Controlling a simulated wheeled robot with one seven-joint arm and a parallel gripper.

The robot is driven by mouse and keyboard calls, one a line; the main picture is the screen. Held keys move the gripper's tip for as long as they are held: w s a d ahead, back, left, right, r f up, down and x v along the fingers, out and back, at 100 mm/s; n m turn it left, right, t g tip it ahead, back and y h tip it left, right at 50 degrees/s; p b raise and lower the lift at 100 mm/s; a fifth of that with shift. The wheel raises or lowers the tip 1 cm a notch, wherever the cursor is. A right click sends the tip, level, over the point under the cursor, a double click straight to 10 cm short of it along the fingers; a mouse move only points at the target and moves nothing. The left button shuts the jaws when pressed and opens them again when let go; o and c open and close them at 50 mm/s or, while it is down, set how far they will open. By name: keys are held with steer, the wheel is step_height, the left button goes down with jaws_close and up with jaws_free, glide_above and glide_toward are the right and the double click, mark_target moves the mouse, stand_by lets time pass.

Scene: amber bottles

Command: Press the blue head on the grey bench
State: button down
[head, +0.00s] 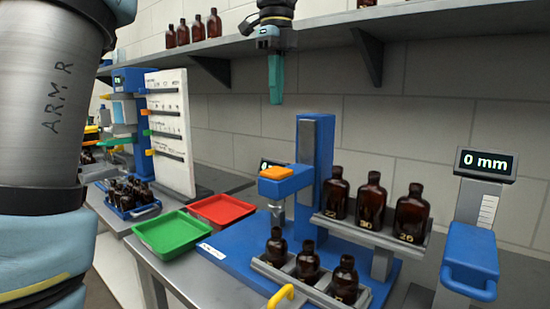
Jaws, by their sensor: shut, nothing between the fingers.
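A blue press stands on the grey bench (150,262). Its blue head (287,187) has an orange top (276,174) and juts out from a blue column (315,150). A metal nozzle hangs under the head. Another blue block (470,258) sits on a scaled stand at the right, under a display (485,163) reading "0 mm". My gripper (276,100) is shut and empty, its teal fingers pointing down. In the picture it is above the orange top and apart from it; the distance in depth is hard to tell.
Amber bottles stand in an upper rack (372,238) and a lower rack (315,290) by the press. A green tray (172,236) and a red tray (222,210) lie left of it, empty. A wall shelf (330,38) with more bottles runs behind my gripper.

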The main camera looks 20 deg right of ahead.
steer(key=shift+f, duration=0.1)
steer(key=p, duration=0.2)
glide_toward(276, 184)
steer(key=w+f, duration=0.1)
steer(key=w+d+f, duration=0.1)
steer(key=f, duration=0.1)
steer(key=w+f, duration=0.1)
steer(key=f, duration=0.1)
steer(key=shift+w+d, duration=0.25)
steer(key=shift+w, duration=0.05)
steer(key=shift+f, duration=0.1)
step_height(276, 184, down, 6)
steer(key=shift+f+b, duration=0.15)
steer(key=shift+b, duration=1.1)
steer(key=shift+s, duration=0.1)
